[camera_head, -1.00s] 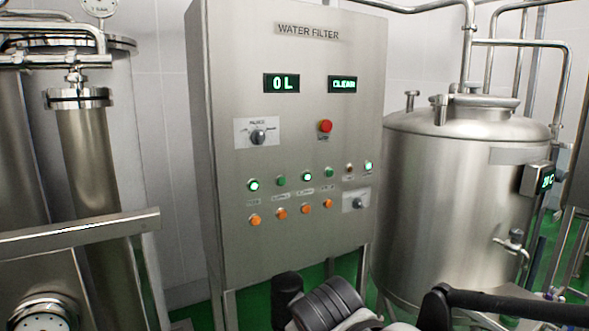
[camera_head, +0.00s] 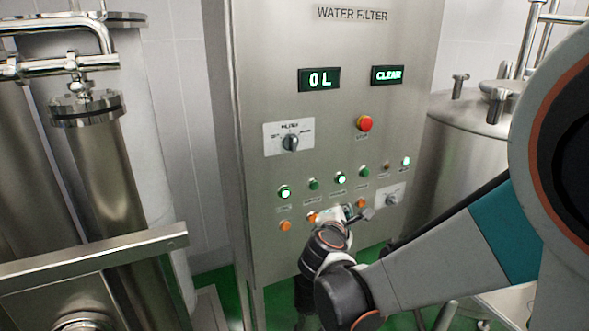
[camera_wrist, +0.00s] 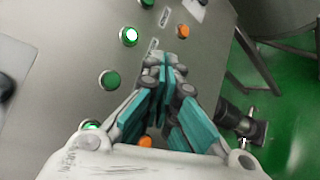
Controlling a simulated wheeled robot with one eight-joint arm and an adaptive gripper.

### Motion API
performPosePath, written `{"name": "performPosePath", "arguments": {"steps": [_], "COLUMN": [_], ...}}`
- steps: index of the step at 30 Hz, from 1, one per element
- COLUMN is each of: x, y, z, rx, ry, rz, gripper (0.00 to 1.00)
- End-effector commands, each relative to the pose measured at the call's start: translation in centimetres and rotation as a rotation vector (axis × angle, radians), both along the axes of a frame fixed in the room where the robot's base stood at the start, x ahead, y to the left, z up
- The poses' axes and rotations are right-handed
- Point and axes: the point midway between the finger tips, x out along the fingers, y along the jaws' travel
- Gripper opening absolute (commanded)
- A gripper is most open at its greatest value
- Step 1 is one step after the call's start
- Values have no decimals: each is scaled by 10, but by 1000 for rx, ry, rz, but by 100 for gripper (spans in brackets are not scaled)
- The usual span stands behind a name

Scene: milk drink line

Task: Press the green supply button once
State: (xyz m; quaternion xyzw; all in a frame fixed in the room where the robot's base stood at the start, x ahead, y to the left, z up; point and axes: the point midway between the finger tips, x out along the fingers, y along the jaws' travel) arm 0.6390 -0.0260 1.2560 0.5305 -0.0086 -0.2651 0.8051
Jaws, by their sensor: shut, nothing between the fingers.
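The water filter panel (camera_head: 262,95) stands upright in the head view. Its upper button row has several green buttons: a lit one (camera_head: 285,192), a dark one (camera_head: 314,184), a lit one (camera_head: 341,179) and a dark one (camera_head: 363,172). Their small labels are too blurred to read, so I cannot tell which is supply. My gripper (camera_head: 347,210) is shut and empty in front of the lower orange row, partly hiding it. In the wrist view its fingertips (camera_wrist: 164,66) point at the panel, right of the dark green button (camera_wrist: 109,80) and the lit one (camera_wrist: 129,36). Contact is unclear.
Orange buttons (camera_head: 285,226) lie below the green ones. A red stop button (camera_head: 364,123) and a selector knob (camera_head: 291,142) sit higher; another knob (camera_head: 390,200) is at lower right. A steel tank (camera_head: 462,135) stands right, a filter column (camera_head: 95,180) left.

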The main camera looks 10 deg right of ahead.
Motion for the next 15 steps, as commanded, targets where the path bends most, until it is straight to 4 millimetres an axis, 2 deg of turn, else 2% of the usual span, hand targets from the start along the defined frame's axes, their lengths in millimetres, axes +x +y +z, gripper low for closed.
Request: {"name": "performPosePath", "arguments": {"steps": [1, 6, 15], "x": [4, 9, 10], "y": [3, 6, 7], "z": [5, 8, 7], "rx": [-31, -90, -95], "ry": [0, 1, 1], "rz": [12, 31, 32], "gripper": [0, 0, 0]}}
